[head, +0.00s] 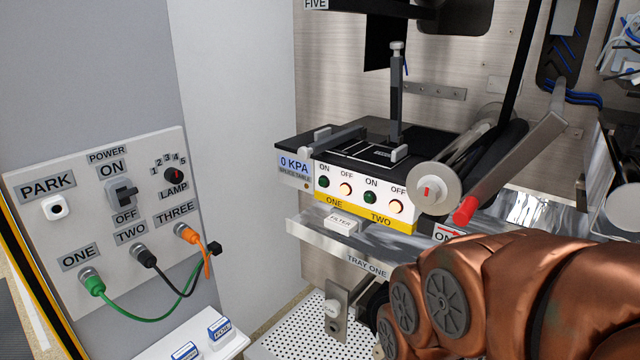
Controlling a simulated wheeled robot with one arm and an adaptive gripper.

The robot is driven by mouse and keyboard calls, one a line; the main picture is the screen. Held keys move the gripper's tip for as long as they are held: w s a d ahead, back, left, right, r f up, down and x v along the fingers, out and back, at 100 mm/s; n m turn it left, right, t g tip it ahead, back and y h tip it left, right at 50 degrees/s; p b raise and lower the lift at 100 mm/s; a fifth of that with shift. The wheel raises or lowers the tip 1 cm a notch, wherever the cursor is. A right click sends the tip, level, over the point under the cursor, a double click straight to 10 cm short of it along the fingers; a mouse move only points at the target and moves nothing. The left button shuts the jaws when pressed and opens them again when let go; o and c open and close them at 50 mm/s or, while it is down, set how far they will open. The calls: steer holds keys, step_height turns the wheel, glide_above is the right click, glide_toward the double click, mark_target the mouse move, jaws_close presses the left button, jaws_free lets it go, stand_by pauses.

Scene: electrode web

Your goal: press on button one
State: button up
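A small control box with a white front and a yellow lower strip (362,213) sits under the black splice table in the head view. Its section marked ONE is on the left, with a dark green ON button (323,182) and a glowing orange OFF button (345,188). The section marked TWO has a green ON button (369,197) and a glowing OFF button (396,206). The ONE buttons are unobstructed. My copper arm crosses the lower right, below and to the right of the box. I cannot make out my gripper or its fingers.
TRAY ONE (310,232), a metal ledge holding a white FILTER block (340,222), juts out below the box. A roller (433,190) and a red-tipped lever (466,210) stand right of it. A switch panel (60,230) with cables is at left.

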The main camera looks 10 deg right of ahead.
jaws_close()
stand_by(1.2)
